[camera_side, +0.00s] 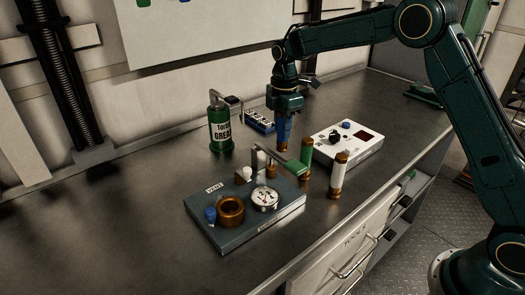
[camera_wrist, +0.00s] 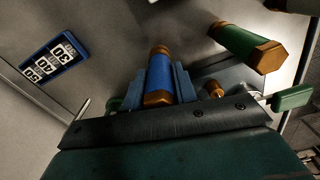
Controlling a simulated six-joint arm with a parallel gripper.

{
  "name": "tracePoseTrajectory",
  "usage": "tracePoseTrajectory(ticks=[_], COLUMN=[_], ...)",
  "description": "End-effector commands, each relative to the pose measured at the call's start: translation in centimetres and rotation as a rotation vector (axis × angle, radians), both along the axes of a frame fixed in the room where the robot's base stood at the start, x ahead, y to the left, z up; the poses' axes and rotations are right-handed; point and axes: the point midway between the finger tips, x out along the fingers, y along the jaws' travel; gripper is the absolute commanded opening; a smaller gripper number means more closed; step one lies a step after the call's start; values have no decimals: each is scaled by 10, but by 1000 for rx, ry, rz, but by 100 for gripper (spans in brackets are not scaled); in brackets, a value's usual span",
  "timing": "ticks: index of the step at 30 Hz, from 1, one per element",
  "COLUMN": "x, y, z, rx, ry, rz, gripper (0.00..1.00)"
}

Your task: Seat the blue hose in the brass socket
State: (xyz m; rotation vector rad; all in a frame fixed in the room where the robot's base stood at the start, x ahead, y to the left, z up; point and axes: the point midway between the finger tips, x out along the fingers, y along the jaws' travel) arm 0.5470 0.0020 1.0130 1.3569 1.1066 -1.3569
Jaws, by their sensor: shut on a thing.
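My gripper (camera_side: 285,122) is shut on the blue hose (camera_side: 283,134), a short upright piece with brass ends, and holds it above the bench behind the grey block. In the wrist view the blue hose (camera_wrist: 160,75) lies between the fingers, its brass ends showing. On the grey block (camera_side: 270,228) sits a wide brass ring (camera_side: 231,209) with a dark opening. A small brass fitting (camera_side: 271,172) stands at the block's back edge, near the hose's lower end but apart from it. I cannot tell for certain which brass part is the socket.
A green hose (camera_side: 306,152) and a white hose (camera_side: 340,172) with brass ends stand to the right. The block carries a gauge (camera_side: 265,198), a blue knob (camera_side: 210,215) and a grey bracket. A grease can (camera_side: 220,128), blue counter (camera_side: 259,122) and white control box (camera_side: 350,143) stand behind.

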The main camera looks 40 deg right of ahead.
Motion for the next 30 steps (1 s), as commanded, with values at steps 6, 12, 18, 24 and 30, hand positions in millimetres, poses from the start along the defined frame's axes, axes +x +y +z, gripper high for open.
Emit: tracePoseTrajectory(ticks=[6, 12, 18, 24, 30], x=[1, 1, 1, 1, 0], y=[0, 0, 0, 0, 0], z=[43, 89, 130, 155, 167], rx=[0, 0, 0, 0, 0], ry=[-7, -7, -5, -3, -2], rz=[0, 0, 0, 0, 0], gripper=[0, 0, 0, 0, 0])
